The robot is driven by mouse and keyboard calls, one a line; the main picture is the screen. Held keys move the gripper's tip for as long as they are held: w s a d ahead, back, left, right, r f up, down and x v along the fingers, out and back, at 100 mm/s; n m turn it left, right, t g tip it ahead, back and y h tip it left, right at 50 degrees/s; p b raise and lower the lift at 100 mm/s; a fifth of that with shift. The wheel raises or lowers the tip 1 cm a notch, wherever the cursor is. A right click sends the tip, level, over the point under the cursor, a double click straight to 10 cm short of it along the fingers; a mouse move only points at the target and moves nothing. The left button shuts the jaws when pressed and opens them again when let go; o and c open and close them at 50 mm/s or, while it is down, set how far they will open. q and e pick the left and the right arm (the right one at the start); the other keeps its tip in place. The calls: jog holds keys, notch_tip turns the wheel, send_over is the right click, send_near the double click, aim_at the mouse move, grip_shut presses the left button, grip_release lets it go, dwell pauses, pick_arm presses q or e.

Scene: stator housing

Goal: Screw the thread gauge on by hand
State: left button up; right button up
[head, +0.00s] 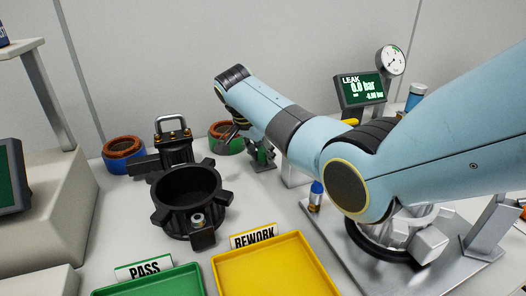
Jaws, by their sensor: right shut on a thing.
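The black stator housing (176,222) stands on the table left of centre, its round opening facing up. A small metallic ring-shaped fitting (198,219) shows at its front side. My right arm reaches in from the right, and my right gripper (234,132) is beyond the housing, to its upper right. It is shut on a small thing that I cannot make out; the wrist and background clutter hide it. I cannot clearly identify the thread gauge. A small blue-topped part with a brass-coloured body (316,194) stands on the metal plate at right. My left gripper is not in view.
A green PASS tray (160,284) and yellow REWORK tray (270,265) lie in front. Copper-wound rings, blue (113,165) and green (231,148), flank a black handled block (174,148). A leak display (360,90) and metal fixture plate (355,268) are at right.

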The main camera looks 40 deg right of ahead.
jog(key=o, duration=0.9)
jog(key=shift+f+b, duration=0.15)
jog(key=shift+b, duration=0.35)
jog(key=v, duration=1.1)
jog(key=shift+w+a+p, duration=0.35)
jog(key=shift+a+p, duration=0.05)
